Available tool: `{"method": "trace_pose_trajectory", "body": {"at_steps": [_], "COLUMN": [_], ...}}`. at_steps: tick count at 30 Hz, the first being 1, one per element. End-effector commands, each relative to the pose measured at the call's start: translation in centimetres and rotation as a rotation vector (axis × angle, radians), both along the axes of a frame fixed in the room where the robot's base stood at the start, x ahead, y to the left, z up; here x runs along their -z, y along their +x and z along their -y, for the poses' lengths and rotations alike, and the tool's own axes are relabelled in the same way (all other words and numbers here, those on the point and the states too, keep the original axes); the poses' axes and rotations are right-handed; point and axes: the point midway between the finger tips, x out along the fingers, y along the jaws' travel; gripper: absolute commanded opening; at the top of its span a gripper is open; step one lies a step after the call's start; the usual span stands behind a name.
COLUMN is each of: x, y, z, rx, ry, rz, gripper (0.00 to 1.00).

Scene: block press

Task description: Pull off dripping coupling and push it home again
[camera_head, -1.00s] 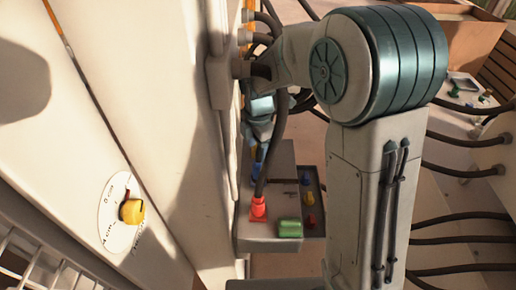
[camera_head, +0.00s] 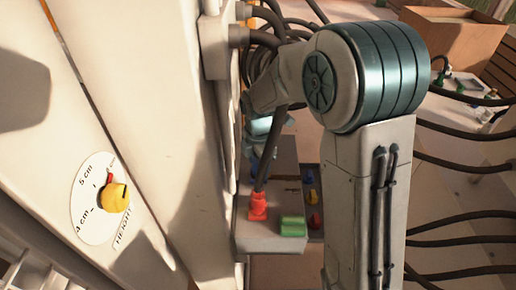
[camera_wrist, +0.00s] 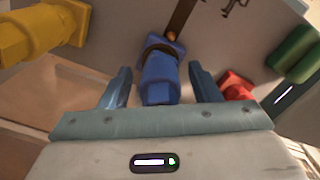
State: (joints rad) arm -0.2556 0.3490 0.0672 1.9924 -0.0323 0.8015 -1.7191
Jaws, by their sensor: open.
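A blue coupling (camera_wrist: 160,78) stands on a grey panel in the wrist view, with a dark wet-looking ring around its base. A dark brown streak (camera_wrist: 181,18) with an orange drop runs from it along the panel. My gripper (camera_wrist: 160,82) is open, with one blue finger on each side of the coupling; I cannot tell whether they touch it. In the head view my gripper (camera_head: 262,146) is partly hidden behind my arm and a hose, above the grey block (camera_head: 262,240) that bears the couplings.
Near the blue coupling are a yellow coupling (camera_wrist: 42,32), a red coupling (camera_wrist: 236,84) and a green one (camera_wrist: 294,52). A dark hose (camera_head: 268,160) rises from the red coupling (camera_head: 258,206). A yellow height dial (camera_head: 115,197) is at the left, and hoses hang at the right.

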Motion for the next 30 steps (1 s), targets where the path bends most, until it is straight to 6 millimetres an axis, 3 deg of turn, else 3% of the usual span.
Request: {"method": "trace_pose_trajectory", "body": {"at_steps": [4,9,10,30], "x": [-0.1,-0.1,-0.1,-1.7], "y": [0.0,0.0,0.0,0.0], "z": [0.0,0.0,0.0,0.0], "rx": [0.0,0.0,0.0,0.0], "ry": [0.0,0.0,0.0,0.001], "rz": [0.0,0.0,0.0,0.002], "gripper": [0.56,0.09,0.05,0.04]}}
